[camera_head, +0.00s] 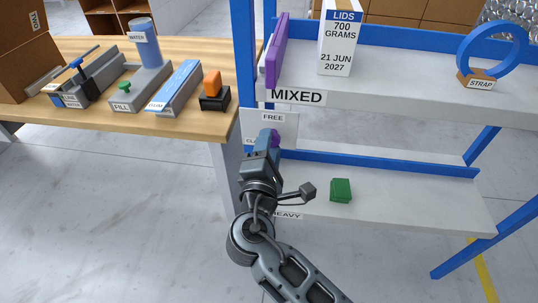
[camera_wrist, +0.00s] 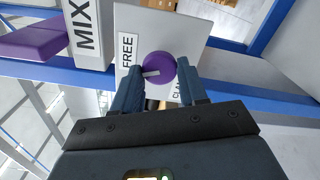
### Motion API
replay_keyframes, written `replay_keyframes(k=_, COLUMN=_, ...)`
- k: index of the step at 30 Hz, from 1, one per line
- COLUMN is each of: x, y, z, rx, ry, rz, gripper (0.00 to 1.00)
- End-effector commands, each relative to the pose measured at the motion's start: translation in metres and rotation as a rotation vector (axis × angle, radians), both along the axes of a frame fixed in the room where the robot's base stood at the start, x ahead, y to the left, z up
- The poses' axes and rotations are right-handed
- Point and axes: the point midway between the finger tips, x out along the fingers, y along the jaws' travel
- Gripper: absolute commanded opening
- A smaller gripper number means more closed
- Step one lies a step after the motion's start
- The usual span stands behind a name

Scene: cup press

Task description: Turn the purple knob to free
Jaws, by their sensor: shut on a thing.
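The purple knob (camera_wrist: 160,68) sits on a white panel (camera_wrist: 188,35). Its pale pointer points left in the wrist view, roughly at the FREE label (camera_wrist: 128,52). A second label, reading "CLA" with the rest hidden (camera_wrist: 177,92), lies below right of the knob there. My gripper (camera_wrist: 161,80) has one blue finger on each side of the knob and is shut on it. In the head view, my gripper (camera_head: 269,137) reaches the panel (camera_head: 288,122) from the front. It hides most of the knob (camera_head: 276,139) and part of the lower label.
The panel is on a blue-framed shelf, below the MIXED board (camera_head: 400,85). A green block (camera_head: 341,190) is on the lower board (camera_head: 420,205). A wooden table (camera_head: 200,110) with several devices stands to the left. The floor between is clear.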

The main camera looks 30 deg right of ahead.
Motion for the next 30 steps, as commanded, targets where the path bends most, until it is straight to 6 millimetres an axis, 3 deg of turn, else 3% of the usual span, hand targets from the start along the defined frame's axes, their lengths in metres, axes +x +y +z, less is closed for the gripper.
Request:
replay_keyframes(k=15, x=-0.0003, y=-0.0005, z=-0.0020, rx=0.265, ry=-0.192, rz=-0.001, gripper=0.12)
replay_keyframes(k=30, x=-0.0004, y=-0.0008, z=-0.0003, rx=0.312, ry=-0.224, rz=-0.003, gripper=0.12)
